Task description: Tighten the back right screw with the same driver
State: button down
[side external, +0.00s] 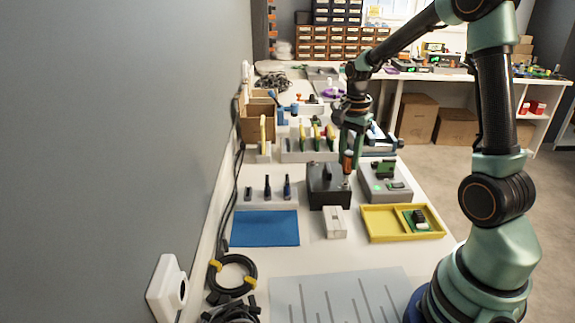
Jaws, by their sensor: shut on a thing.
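My gripper (351,148) points down, shut on an orange-handled driver (347,163) that stands roughly upright. The driver's lower end is at the right side of a black box (327,192) on the white bench. I cannot tell whether its tip touches a screw. The screws are too small or hidden to make out, the back right one included. The black box has a small handle or knob on its dark top.
A grey device (385,194) with a green part stands right of the box. A yellow tray (375,223) with a green circuit board is in front of it. A white block (334,222), blue mat (264,228) and several dark bits in a rack (268,192) lie nearby. Holders with tools stand behind.

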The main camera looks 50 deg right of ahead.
jog(key=shift+r, duration=1.7)
